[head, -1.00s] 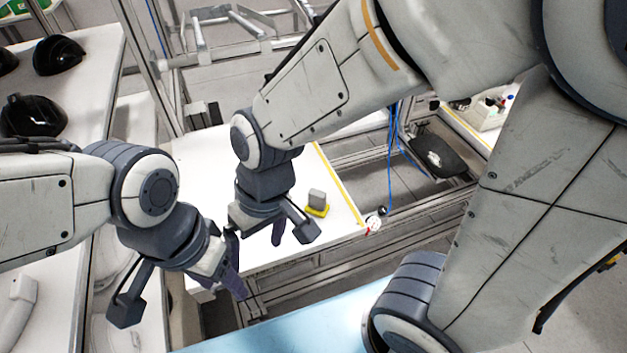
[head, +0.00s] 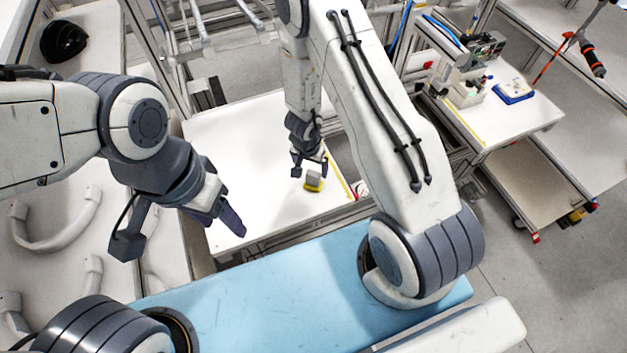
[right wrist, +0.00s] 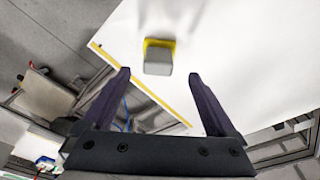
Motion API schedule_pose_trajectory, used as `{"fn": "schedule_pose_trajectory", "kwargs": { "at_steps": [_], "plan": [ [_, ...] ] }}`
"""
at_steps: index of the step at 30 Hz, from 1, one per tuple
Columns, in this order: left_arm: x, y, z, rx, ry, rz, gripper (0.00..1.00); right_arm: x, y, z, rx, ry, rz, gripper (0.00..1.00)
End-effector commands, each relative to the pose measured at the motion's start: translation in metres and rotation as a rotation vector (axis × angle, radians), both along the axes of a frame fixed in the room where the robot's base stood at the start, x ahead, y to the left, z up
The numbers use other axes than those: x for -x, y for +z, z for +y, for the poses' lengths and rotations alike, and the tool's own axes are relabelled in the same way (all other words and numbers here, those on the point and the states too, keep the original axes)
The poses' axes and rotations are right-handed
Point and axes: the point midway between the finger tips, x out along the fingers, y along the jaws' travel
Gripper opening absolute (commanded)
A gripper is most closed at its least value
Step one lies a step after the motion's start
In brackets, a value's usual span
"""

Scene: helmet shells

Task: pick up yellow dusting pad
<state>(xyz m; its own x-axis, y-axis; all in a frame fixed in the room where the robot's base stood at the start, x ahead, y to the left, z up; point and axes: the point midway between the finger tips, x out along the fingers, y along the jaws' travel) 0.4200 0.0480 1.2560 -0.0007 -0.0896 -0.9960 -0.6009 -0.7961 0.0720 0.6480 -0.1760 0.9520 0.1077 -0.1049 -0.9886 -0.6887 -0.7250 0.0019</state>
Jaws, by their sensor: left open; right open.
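The yellow dusting pad (head: 312,187) has a yellow base and a grey block on top. It lies on the white table (head: 235,140), near the yellow strip along the edge. It also shows in the right wrist view (right wrist: 158,58), ahead of the fingers and roughly centred between them. My right gripper (head: 310,170) is open and empty just behind the pad in the head view; its two fingers (right wrist: 159,76) are spread wide, apart from the pad. My left gripper (head: 222,212) is open and empty, left of the pad near the table's front left corner.
A blue surface (head: 260,300) lies in front of the white table. A white cart at the right holds a blue and white block (head: 513,92) and devices. A black helmet shell (head: 64,41) sits on the left shelf. White curved parts (head: 55,230) lie at the left. The table around the pad is clear.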

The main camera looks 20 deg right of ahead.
Motion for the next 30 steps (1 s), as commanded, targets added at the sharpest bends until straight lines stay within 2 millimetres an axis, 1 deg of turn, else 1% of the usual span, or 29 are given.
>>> {"fn": "schedule_pose_trajectory", "kwargs": {
  "at_steps": [1, 8, 12, 16, 19, 26, 29, 30],
  "plan": [
    [0.000, -0.010, 0.000, 0.000, 0.000, 0.000, 0.59, -0.001, -0.013, -0.001, -0.001, 0.000, 0.001, 0.93],
    [0.000, -0.019, 0.000, 0.000, 0.002, 0.000, 0.59, -0.003, -0.028, -0.003, -0.001, 0.000, 0.000, 0.93],
    [0.000, -0.032, 0.000, 0.000, 0.004, 0.000, 0.59, -0.005, -0.050, -0.009, -0.001, 0.001, 0.002, 0.93],
    [0.000, -0.039, 0.000, 0.000, 0.005, 0.000, 0.59, -0.007, -0.066, -0.011, -0.001, 0.001, 0.002, 0.93],
    [0.000, -0.041, 0.000, 0.000, 0.006, 0.001, 0.59, -0.008, -0.071, -0.012, -0.002, 0.001, -0.001, 0.93],
    [0.000, -0.040, 0.000, 0.000, 0.006, 0.001, 0.59, -0.008, -0.070, -0.011, -0.002, 0.001, -0.001, 0.93],
    [0.000, -0.040, 0.000, 0.000, 0.006, 0.001, 0.59, -0.008, -0.070, -0.011, -0.002, 0.001, -0.001, 0.58],
    [0.000, -0.040, 0.000, 0.000, 0.006, 0.001, 0.59, -0.008, -0.070, -0.011, -0.002, 0.001, -0.001, 0.43]
  ]
}}
